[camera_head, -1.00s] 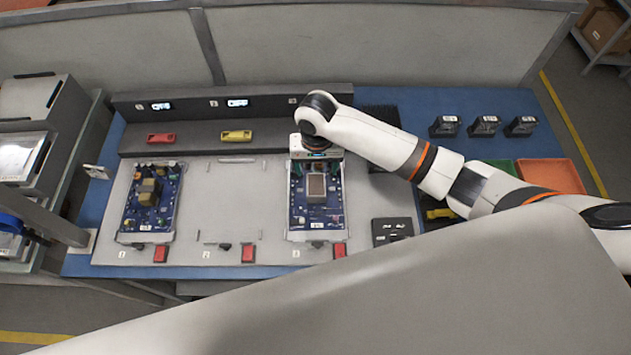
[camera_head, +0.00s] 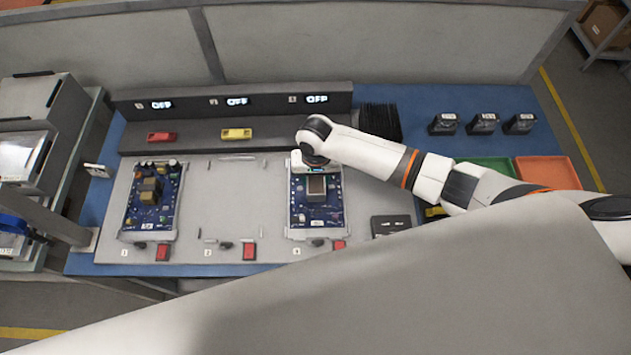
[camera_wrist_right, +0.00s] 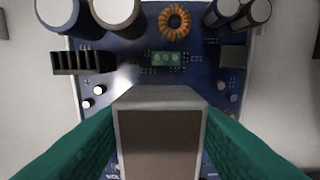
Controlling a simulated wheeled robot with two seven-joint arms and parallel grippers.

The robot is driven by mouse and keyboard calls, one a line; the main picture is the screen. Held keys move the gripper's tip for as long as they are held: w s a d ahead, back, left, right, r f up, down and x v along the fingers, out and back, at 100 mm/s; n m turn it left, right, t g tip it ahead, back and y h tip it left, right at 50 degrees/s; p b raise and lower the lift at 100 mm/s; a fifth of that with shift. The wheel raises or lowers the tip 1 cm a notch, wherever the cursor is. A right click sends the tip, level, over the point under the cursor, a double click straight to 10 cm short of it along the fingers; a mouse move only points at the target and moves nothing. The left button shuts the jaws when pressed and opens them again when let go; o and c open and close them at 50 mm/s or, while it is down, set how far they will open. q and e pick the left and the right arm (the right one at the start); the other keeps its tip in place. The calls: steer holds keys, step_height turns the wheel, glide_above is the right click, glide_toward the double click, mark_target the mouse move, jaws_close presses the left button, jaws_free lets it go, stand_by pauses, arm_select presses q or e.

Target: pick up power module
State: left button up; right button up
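The power module, a boxy part with a brown top and pale rim (camera_head: 317,186), sits upright on the blue circuit board (camera_head: 329,218) in the third bay. In the right wrist view the module (camera_wrist_right: 160,140) fills the lower middle. My right gripper's green fingers (camera_wrist_right: 160,125) lie along its left and right sides. They look close to or against it; I cannot tell whether they grip it. In the head view my right arm (camera_head: 315,160) hangs over the far end of that board, and its fingers are hidden. My left gripper is not in view.
Tall capacitors (camera_wrist_right: 117,12) and a copper coil (camera_wrist_right: 174,22) stand on the board beyond the module. Another populated board (camera_head: 152,205) is in the first bay; the middle bay (camera_head: 230,195) is bare. Several black units (camera_head: 483,123) and green and orange trays (camera_head: 548,172) are at right.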

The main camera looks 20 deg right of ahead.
jaws_close()
steer(key=shift+w+r, duration=0.1)
step_height(320, 180, up, 10)
steer(key=shift+f+b, duration=0.2)
steer(key=shift+b, duration=0.25)
steer(key=shift+r, duration=0.4)
steer(key=shift+r+p, duration=1.8)
steer(key=shift+p, duration=1.1)
